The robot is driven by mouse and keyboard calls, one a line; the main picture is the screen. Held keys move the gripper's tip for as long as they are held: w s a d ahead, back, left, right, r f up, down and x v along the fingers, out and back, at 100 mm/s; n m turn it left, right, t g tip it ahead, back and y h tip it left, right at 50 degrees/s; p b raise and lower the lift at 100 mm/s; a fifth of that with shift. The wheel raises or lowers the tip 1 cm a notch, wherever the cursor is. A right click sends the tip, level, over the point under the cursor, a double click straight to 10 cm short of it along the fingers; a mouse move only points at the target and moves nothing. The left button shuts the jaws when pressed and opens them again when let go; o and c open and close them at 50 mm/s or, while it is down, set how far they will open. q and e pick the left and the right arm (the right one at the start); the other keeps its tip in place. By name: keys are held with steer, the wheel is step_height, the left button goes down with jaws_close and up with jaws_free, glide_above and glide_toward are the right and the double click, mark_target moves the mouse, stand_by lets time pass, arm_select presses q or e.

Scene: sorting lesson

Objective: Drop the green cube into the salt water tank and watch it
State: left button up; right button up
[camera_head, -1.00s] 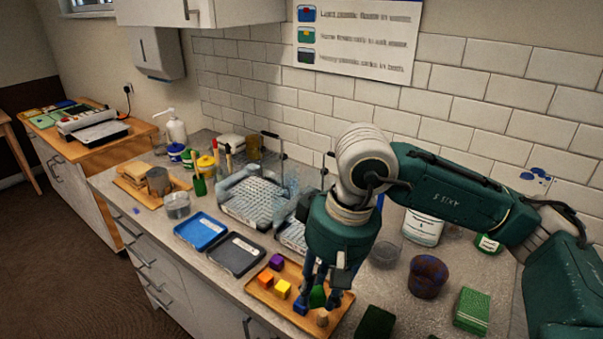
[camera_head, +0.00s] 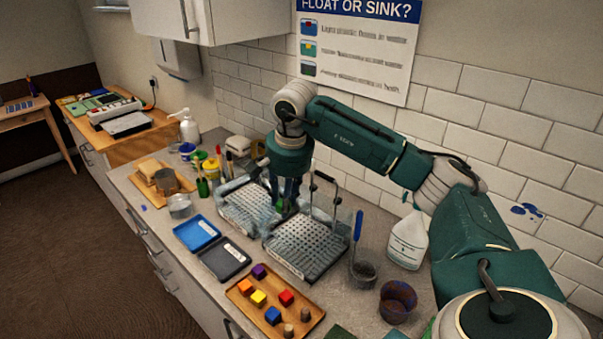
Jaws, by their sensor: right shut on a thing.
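My right gripper (camera_head: 284,207) points down over the counter, by the inner edges of the two clear tanks. It is shut on the green cube (camera_head: 279,204), of which only a small patch shows between the fingers. The back-left tank (camera_head: 225,190) and the nearer tank (camera_head: 305,278) each hold a perforated tray with a dark handle. I cannot read a label that tells which holds salt water. Whether the cube is over the water or touching it is unclear. My left gripper is out of view.
A wooden tray (camera_head: 236,296) with purple, orange, yellow, red and blue cubes lies in front. A blue tray (camera_head: 196,231) and a dark tray (camera_head: 224,259) lie left of the tanks.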

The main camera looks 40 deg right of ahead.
steer(key=d+m+p, duration=0.1)
steer(key=d+m, duration=0.2)
steer(key=d, duration=0.3)
arm_select(q)
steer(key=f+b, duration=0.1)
steer(key=b, duration=0.1)
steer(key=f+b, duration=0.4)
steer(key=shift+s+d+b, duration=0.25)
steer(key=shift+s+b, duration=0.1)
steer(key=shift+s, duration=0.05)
arm_select(e)
step_height(320, 180, down, 7)
steer(key=shift+d+h, duration=0.15)
steer(key=shift+h, duration=0.15)
steer(key=shift+f, duration=0.1)
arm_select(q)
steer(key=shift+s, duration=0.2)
arm_select(e)
steer(key=o, duration=1.1)
arm_select(q)
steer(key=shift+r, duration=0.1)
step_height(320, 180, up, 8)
steer(key=p, duration=0.8)
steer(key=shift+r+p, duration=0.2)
steer(key=shift+p, duration=0.1)
arm_select(e)
step_height(320, 180, up, 10)
